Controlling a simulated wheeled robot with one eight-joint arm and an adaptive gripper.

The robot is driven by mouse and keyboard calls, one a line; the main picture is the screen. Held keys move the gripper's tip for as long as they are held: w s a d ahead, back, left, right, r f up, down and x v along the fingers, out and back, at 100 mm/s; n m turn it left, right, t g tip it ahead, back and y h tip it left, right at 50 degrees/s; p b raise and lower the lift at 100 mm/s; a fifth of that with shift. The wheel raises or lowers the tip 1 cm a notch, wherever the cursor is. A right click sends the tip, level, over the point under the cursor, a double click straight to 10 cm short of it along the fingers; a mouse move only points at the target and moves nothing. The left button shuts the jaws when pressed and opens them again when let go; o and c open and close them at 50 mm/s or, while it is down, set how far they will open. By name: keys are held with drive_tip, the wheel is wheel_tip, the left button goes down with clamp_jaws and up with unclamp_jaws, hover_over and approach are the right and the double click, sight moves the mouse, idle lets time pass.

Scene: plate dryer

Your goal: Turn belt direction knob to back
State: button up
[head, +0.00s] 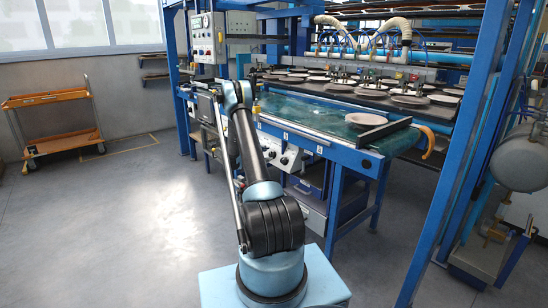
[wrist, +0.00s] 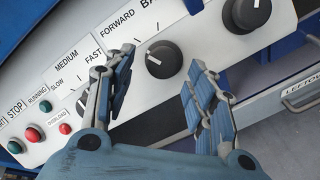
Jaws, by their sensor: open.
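The belt direction knob (wrist: 164,59) is black and round, on a pale tilted panel (wrist: 38,152) in the wrist view. Its white mark points up and left, toward the FORWARD label (wrist: 117,22). The label beginning "BA" (wrist: 152,6) is cut off by the top edge. My gripper (wrist: 162,66) is open, with one finger on each side of the knob in the picture; I cannot tell whether they touch it. In the head view the knobbed panel (head: 290,158) is on the side of the conveyor, and my gripper cannot be made out behind my arm.
Another black knob (wrist: 247,14) is at upper right. Buttons and lamps (wrist: 32,134) are at lower left. The conveyor (head: 330,120) carries plates; a cart (head: 50,98) stands at left.

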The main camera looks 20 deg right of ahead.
drive_tip(key=shift+x, duration=0.85)
